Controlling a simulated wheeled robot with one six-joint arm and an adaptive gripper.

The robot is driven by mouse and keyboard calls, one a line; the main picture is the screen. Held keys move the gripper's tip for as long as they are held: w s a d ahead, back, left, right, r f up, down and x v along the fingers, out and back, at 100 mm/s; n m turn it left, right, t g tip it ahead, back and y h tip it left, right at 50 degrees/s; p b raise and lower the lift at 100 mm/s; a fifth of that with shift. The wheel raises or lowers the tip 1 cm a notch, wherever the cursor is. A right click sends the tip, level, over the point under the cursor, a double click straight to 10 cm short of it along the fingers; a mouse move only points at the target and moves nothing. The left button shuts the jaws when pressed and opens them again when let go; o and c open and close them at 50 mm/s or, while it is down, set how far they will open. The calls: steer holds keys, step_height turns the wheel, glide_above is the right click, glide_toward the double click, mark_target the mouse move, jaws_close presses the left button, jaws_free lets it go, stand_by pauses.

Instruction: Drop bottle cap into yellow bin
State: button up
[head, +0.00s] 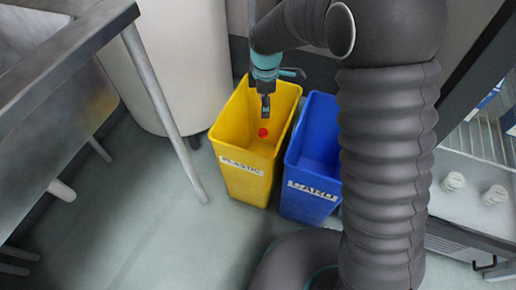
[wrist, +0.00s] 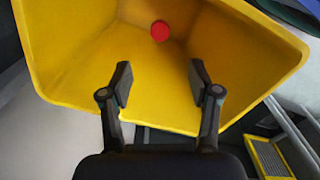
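The yellow bin (head: 245,184) stands on the floor with a white label reading PLASTIC on its front. The red bottle cap (head: 263,132) shows inside the bin's outline, just below my gripper (head: 265,108). In the wrist view the cap (wrist: 160,30) appears against the yellow interior of the bin (wrist: 75,65), beyond the fingertips and apart from them. I cannot tell whether it is falling or resting. My gripper (wrist: 160,84) is open and empty, with a wide gap between its two fingers, over the bin's mouth.
A blue bin (head: 311,203) labelled CARD stands just right of the yellow one. A metal table (head: 70,65) with legs is at the left. A pale rounded container (head: 180,60) stands behind. A wire rack (head: 475,140) is at the right. Floor at front left is clear.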

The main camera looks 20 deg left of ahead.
step_height(320, 180, up, 12)
stand_by(0.8)
stand_by(0.3)
